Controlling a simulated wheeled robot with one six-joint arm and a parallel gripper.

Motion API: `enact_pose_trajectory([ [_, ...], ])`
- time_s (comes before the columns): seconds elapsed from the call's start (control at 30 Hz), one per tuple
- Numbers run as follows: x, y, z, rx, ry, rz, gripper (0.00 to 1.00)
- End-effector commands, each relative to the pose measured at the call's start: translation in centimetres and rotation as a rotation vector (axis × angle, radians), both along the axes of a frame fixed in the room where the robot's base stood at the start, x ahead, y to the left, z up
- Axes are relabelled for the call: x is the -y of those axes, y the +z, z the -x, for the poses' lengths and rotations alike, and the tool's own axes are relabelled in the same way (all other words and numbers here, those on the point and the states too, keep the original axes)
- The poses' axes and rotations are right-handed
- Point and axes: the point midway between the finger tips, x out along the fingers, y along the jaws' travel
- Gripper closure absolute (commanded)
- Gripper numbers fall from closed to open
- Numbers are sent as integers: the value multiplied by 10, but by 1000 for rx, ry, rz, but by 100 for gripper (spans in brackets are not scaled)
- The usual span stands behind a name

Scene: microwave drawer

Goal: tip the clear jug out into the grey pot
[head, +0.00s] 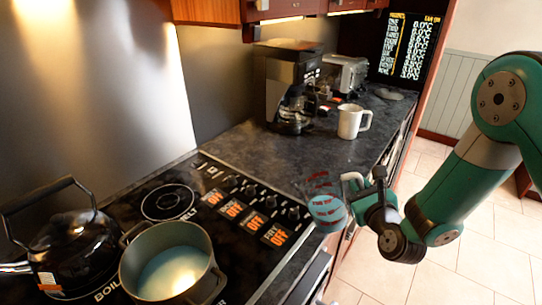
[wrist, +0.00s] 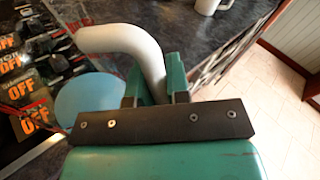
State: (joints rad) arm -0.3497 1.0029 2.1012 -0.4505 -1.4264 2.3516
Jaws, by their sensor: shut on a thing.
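The clear jug (head: 327,208) has red markings and pale blue contents. It is held near the counter's front edge, right of the hob controls and apart from the pot. My gripper (head: 366,192) is shut on its pale handle, which curves up between the fingers in the wrist view (wrist: 125,42). The blue contents show left of the fingers there; the jug's clear wall is hard to make out, and I cannot tell its exact tilt. The grey pot (head: 165,233) stands on the hob at the lower left, with pale bluish liquid inside.
A black kettle (head: 75,250) stands left of the pot. The hob (head: 130,205) has a row of knobs and orange "OFF" displays. A white mug (head: 350,121), a coffee maker (head: 283,85) and a toaster (head: 345,74) stand farther back. The counter (head: 260,150) between is clear.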

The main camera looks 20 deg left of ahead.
Motion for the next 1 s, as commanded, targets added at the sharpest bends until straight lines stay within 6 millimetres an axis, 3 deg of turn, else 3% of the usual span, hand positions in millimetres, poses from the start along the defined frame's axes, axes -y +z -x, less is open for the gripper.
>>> enact_pose_trajectory([
  [0.03,-26,14,5,-3,54,-27,100],
  [0.2,-112,51,34,-39,251,-118,100],
  [0.4,-182,88,76,-70,443,-190,100],
  [0.6,-209,104,97,-83,531,-220,100],
  [0.9,-212,106,99,-84,539,-223,100],
  [1.0,-211,97,99,-85,539,-222,100],
])
